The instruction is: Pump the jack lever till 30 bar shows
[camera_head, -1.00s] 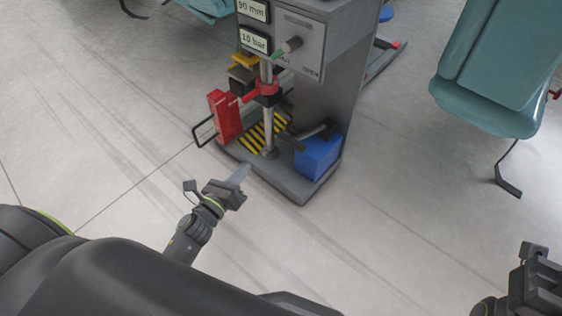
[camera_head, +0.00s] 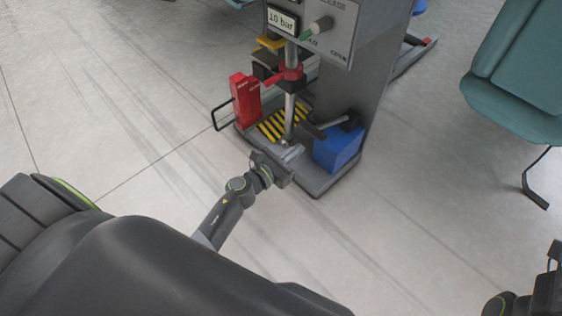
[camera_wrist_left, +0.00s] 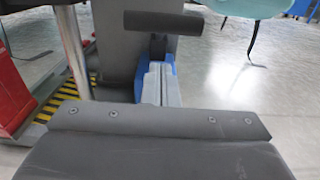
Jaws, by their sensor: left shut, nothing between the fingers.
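The display (camera_head: 283,22) on the grey machine reads 10 bar. The blue jack pump (camera_head: 338,150) sits at the right of the machine's base. Its lever (camera_head: 335,123) has a dark end and lies above the blue box. In the left wrist view, a dark horizontal bar (camera_wrist_left: 163,22), seemingly the lever's grip, is beyond my fingertips, with the blue pump (camera_wrist_left: 172,88) behind my fingers. My left gripper (camera_head: 292,153) is shut and empty, just in front of the base and apart from the lever. My right gripper (camera_head: 550,290) is partly visible at the lower right corner; its jaws are unclear.
A red block (camera_head: 245,100) and a steel post (camera_head: 290,105) stand left of the pump, by a yellow-black striped plate (camera_head: 271,127). Teal seats (camera_head: 515,80) stand at the right. The floor in front is clear.

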